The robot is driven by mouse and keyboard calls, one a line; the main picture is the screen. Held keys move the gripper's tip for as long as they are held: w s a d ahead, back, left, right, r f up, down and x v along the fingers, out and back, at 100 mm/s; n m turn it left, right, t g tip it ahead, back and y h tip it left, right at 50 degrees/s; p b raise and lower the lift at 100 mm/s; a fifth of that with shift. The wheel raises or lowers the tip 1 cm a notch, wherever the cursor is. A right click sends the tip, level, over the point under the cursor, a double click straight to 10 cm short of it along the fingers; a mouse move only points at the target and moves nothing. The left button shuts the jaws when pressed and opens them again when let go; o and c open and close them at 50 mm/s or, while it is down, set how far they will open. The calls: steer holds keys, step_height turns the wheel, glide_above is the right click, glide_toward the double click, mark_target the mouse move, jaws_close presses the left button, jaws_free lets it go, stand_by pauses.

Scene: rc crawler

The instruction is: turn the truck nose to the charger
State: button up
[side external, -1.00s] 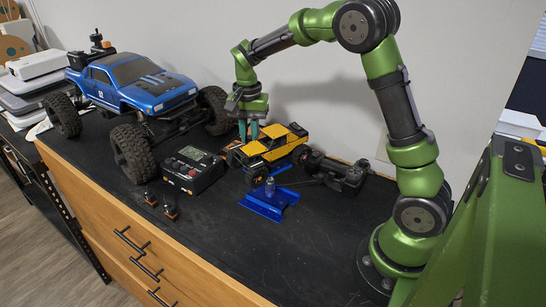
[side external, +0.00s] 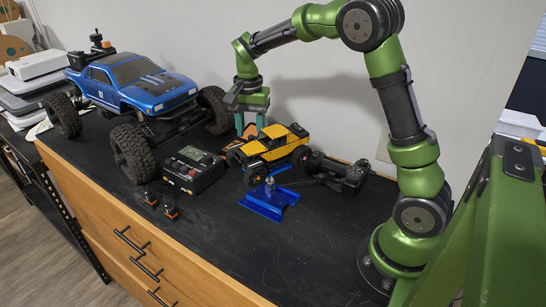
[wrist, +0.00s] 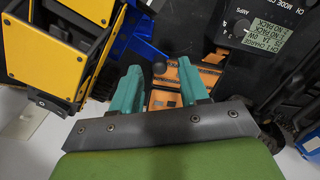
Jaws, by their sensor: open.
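A small yellow and black truck (side external: 268,147) stands on the black desk top, its nose toward the lower left in the side view. The charger (side external: 193,168), a black box with a small screen, sits left of the truck, with a gap between them. My gripper (side external: 251,128) is just behind the truck, fingers pointing down. In the wrist view its two teal fingers (wrist: 161,78) are apart, with the truck (wrist: 62,45) to their left and the charger (wrist: 262,40) at upper right. No part of the truck is between them. An orange part (wrist: 188,78) shows beyond the fingers.
A large blue truck (side external: 140,85) stands at the left. A blue stand (side external: 268,200) lies in front of the yellow truck, and a black controller (side external: 338,172) is to its right. Small dark parts (side external: 170,212) are near the front edge. The front right is bare.

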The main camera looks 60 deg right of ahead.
step_height(320, 180, up, 15)
steer(key=shift+r, duration=0.2)
steer(key=shift+f, duration=0.1)
step_height(320, 180, down, 17)
steer(key=shift+r, duration=0.1)
stand_by(0.7)
steer(key=shift+c, duration=0.3)
jaws_close()
steer(key=shift+d, duration=0.1)
